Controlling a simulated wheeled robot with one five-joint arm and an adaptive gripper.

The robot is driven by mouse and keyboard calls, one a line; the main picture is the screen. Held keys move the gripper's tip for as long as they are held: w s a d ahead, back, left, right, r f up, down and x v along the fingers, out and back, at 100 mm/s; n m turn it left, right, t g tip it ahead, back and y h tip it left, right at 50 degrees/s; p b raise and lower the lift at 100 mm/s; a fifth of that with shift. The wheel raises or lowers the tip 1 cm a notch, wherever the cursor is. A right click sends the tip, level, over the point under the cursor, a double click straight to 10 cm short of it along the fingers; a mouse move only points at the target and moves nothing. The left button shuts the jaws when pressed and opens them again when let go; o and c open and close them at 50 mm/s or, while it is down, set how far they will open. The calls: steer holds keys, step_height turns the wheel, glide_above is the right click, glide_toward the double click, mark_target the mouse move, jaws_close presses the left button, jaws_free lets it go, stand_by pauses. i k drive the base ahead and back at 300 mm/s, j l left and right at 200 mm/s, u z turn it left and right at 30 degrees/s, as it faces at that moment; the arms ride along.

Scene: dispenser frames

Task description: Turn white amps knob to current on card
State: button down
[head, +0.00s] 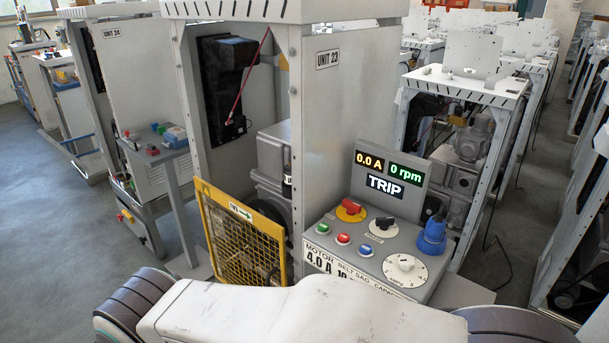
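The white amps knob (405,264) sits on a pale round dial at the right front of the grey control panel (322,233). The card (335,265) on the panel's front reads "MOTOR BELT SAG" with a further word partly cut off. Its large line reads "4.0 A 10", and the rest is hidden behind my own white body. The display (385,175) above the panel shows 0.0 A, 0 rpm and TRIP. My gripper is not in view.
The panel also has a red knob on yellow (351,208), a black knob (384,223), green, red and blue buttons (343,239), and a blue connector (432,237). A yellow mesh guard (240,240) stands at its left, before the unit 23 cabinet (345,110).

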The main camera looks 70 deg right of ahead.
mark_target(406, 263)
steer(key=z, duration=3)
